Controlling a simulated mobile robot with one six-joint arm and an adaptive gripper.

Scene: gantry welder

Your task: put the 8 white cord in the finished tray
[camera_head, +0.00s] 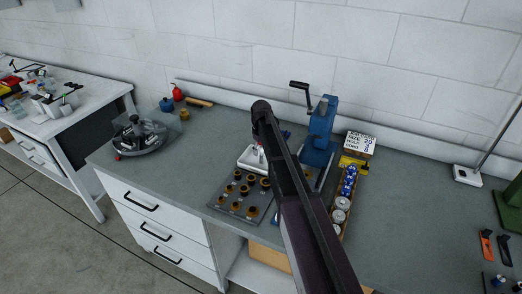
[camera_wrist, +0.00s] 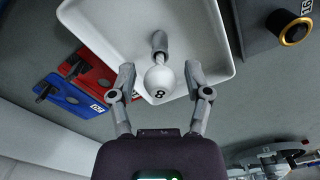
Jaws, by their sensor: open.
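A white, rounded piece marked 8 (camera_wrist: 160,82), with a grey stem-like part at its far side, shows in the wrist view. It is the only thing marked 8 that I see, and no cord shape can be made out. My gripper (camera_wrist: 160,72) is open, with one finger on each side of it; contact cannot be told. A white tray (camera_wrist: 92,22) lies behind the piece, and whether the piece rests in it is unclear. In the head view the white tray (camera_head: 246,160) is partly hidden by my arm. I read no "finished" label.
A grey board (camera_head: 228,205) with several gold-ringed holders stands in front of the tray. A blue press (camera_head: 320,130) and a narrow box of cans (camera_head: 339,215) stand to its right. A round fixture (camera_head: 138,137) is at left. The bench between is clear.

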